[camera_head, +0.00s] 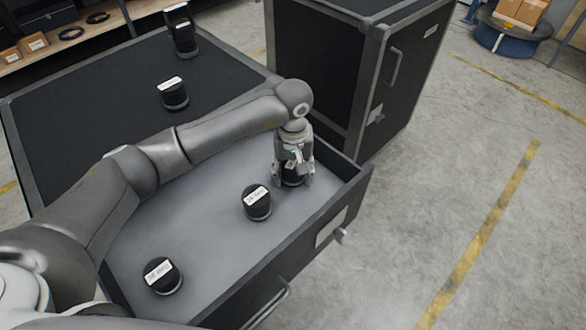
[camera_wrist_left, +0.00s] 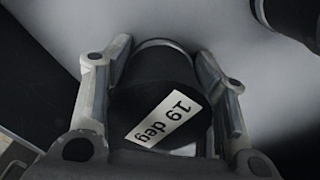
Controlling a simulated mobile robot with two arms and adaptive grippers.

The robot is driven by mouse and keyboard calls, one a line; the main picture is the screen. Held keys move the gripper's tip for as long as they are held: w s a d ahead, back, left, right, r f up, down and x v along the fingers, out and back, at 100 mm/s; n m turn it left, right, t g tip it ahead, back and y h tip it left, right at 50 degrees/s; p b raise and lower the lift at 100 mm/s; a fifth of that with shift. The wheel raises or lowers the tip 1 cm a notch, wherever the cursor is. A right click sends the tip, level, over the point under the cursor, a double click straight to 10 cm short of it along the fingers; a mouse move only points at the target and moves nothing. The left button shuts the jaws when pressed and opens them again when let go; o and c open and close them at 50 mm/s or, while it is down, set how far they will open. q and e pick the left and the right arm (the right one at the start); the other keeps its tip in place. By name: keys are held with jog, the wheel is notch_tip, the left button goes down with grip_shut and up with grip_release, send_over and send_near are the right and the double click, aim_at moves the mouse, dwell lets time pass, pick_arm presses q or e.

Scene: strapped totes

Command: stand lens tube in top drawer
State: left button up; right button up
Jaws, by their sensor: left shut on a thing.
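My left gripper (camera_head: 294,178) reaches down into the open top drawer (camera_head: 205,245) at its far right corner. It is shut on a black lens tube (camera_wrist_left: 155,85), which stands upright at the drawer floor; its white label in the left wrist view reads "19 deg". The gripper hides most of this tube in the head view. A second black lens tube (camera_head: 257,203) stands upright in the drawer just left of the gripper. A third (camera_head: 162,276) stands near the drawer's near left part. My right gripper is not in view.
On the cabinet's black top (camera_head: 100,90) stand another lens tube (camera_head: 174,93) and a taller black holder (camera_head: 181,30). A second black case (camera_head: 330,60) stands close behind the drawer's far end. The floor to the right is clear.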

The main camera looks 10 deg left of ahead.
pick_arm(q)
jog(key=shift+f, duration=0.15)
jog(key=o, duration=1.2)
jog(key=shift+r, duration=0.2)
notch_tip(320, 180, up, 12)
jog(key=shift+r+b, duration=0.1)
jog(key=shift+b, duration=0.85)
